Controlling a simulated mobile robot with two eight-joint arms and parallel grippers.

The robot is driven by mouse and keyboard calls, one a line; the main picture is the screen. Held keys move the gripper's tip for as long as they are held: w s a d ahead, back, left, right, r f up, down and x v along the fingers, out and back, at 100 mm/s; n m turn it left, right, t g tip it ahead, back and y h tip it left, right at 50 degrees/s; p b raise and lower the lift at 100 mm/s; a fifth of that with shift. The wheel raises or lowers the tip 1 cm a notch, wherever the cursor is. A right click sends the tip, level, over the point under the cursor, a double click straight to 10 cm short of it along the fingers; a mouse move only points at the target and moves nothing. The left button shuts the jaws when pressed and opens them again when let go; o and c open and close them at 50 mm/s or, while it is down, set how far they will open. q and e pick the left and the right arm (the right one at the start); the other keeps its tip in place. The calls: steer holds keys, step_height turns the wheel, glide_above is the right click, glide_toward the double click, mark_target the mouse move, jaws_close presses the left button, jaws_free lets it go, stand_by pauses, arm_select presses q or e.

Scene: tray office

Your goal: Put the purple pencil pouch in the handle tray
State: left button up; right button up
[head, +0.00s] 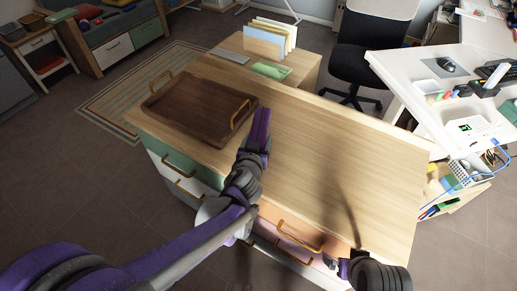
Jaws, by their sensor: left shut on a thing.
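The handle tray (190,106) is a dark brown wooden tray with two brass-coloured handles, on the left part of the light wooden cabinet top. It looks empty. My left gripper (256,146) is just right of the tray's right handle. It is shut on a narrow purple thing, which I take to be the purple pencil pouch (261,121), pointing up and away beside the tray's right edge. The gripper hides part of it. My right gripper (334,262) is low at the cabinet's front edge, by the drawers; its fingers are too small and dark to read.
The cabinet top (340,160) is clear right of the tray. Behind it stand a file holder (266,42) and a green item (271,70) on a lower wooden surface. A black chair (365,65) and a cluttered white desk (420,70) are at the right.

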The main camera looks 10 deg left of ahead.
arm_select(q)
step_height(320, 180, down, 4)
steer(key=shift+r+b, duration=0.1)
steer(key=shift+b, duration=0.55)
steer(key=shift+r, duration=0.1)
steer(key=o, duration=1.5)
